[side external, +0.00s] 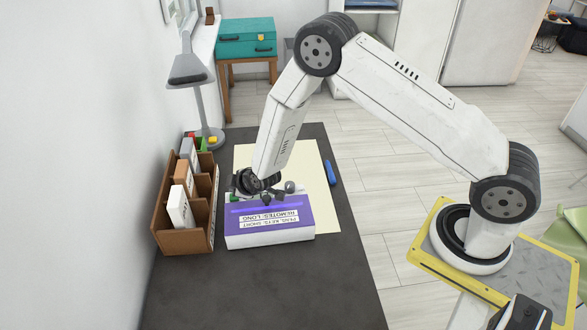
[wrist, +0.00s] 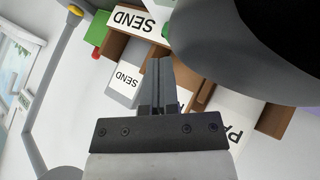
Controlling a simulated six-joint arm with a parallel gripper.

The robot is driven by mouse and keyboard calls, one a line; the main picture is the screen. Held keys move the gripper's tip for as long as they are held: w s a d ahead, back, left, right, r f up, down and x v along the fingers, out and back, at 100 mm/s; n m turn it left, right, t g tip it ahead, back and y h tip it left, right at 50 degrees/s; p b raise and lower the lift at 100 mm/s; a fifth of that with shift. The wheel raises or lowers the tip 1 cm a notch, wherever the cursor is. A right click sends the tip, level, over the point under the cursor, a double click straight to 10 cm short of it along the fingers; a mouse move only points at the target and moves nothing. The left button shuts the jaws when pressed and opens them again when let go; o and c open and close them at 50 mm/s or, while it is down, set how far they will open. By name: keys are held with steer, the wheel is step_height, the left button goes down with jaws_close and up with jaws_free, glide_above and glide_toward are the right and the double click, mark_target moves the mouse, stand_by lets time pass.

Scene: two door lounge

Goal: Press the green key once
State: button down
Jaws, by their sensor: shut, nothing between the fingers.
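A green block (side external: 203,143) shows at the far end of the brown organizer, between a red piece (side external: 190,135) and a yellow piece (side external: 213,139). The wrist view also has a green block (wrist: 97,28) at upper left; I cannot tell whether it is the green key. A darker green rounded thing (wrist: 180,22) is partly hidden there by a big dark shape. My gripper (side external: 266,196) is shut and empty, low behind the purple box. Its fingers (wrist: 163,66) point toward the organizer in the wrist view. What lies right under the fingers is hard to make out.
The purple box (side external: 270,238) with a white label stands in front of my gripper. The brown organizer (side external: 205,215) holds boxes at left, by the wall. A grey lamp (side external: 190,75) stands behind it. A blue pen-like thing (side external: 330,172) lies right. The near tabletop (side external: 260,295) is clear.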

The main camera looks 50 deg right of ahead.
steer(key=shift+r, duration=2.5)
steer(key=shift+s+d+r, duration=0.1)
steer(key=shift+s+r, duration=0.15)
steer(key=shift+r, duration=0.15)
steer(key=s+d+r+m+g, duration=0.1)
steer(key=s+r, duration=0.3)
steer(key=s, duration=0.4)
steer(key=s+d+r+m+g, duration=0.2)
steer(key=s+r+m+g, duration=0.1)
steer(key=s, duration=0.6)
steer(key=s+d+r+m+g, duration=0.2)
steer(key=s+r+m, duration=0.2)
steer(key=s, duration=0.4)
steer(key=shift+s+d+r+g, duration=0.15)
steer(key=shift+r+g, duration=0.15)
steer(key=shift+r, duration=0.45)
